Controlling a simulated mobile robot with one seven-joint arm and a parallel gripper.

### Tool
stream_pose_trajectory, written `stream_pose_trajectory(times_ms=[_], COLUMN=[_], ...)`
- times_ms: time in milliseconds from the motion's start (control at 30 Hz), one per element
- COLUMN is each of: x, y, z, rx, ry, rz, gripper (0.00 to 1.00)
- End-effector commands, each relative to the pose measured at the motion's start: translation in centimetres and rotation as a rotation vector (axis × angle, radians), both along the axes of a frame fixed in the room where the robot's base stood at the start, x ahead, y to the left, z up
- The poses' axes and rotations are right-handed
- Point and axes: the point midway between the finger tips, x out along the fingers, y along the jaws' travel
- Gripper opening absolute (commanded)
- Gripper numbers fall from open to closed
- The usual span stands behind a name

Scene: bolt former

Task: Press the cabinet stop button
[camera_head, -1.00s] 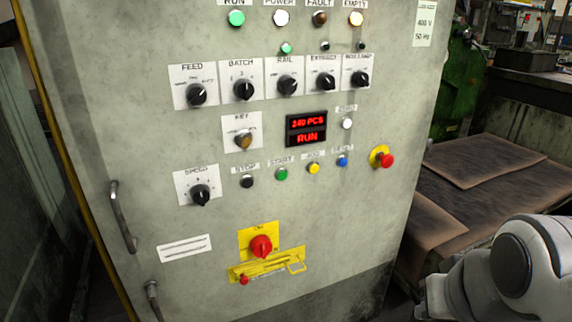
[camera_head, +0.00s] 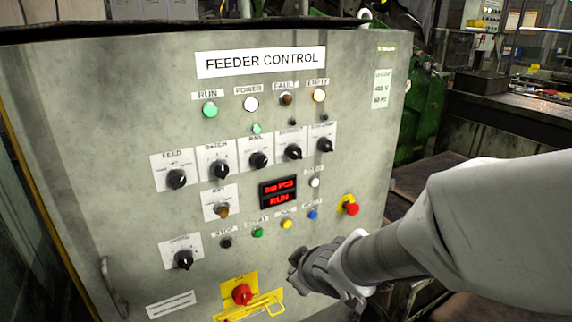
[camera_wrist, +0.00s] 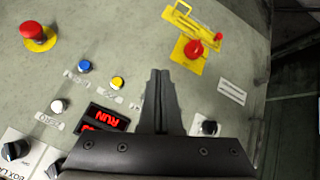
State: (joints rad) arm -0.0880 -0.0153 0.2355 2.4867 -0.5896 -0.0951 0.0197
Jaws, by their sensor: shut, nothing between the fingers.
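The stop button (camera_head: 225,243) is a small black button under a STOP label on the grey feeder control cabinet (camera_head: 110,140). It sits left of the green start button (camera_head: 257,232) and right of the black speed knob (camera_head: 183,260). My gripper (camera_head: 294,267) is shut and empty, in front of the cabinet, to the right of and below the stop button in the head view. In the wrist view my shut fingers (camera_wrist: 160,76) point across the panel. The stop and start buttons do not show there and seem hidden behind the gripper.
Near the fingers are the yellow button (camera_head: 286,223), blue button (camera_head: 312,214) and lit RUN display (camera_head: 278,192). A red rotary switch (camera_head: 242,294) on a yellow plate is at the bottom. A red mushroom button (camera_head: 350,207) is at the right. A door handle (camera_head: 112,287) protrudes at lower left.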

Motion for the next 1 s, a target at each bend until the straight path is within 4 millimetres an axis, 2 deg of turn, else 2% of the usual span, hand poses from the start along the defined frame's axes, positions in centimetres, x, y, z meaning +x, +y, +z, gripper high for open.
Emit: stream_pose_trajectory(times_ms=[33,100,200,300,433,767,1000], x=[-0.2,-0.7,-1.5,-2.1,-2.4,-2.3,-0.6], y=[2.1,4.5,7.1,8.7,9.4,9.4,10.5], z=[0.5,0.1,-0.2,-0.4,-0.6,-0.6,-0.6], rx=[0.020,0.053,0.098,0.129,0.145,0.145,0.146], ry=[0.009,0.009,0.014,0.017,0.017,0.016,0.016], rz=[0.075,0.167,0.263,0.319,0.344,0.343,0.343], gripper=[0.00,0.00,0.00,0.00,0.00,0.00,0.00])
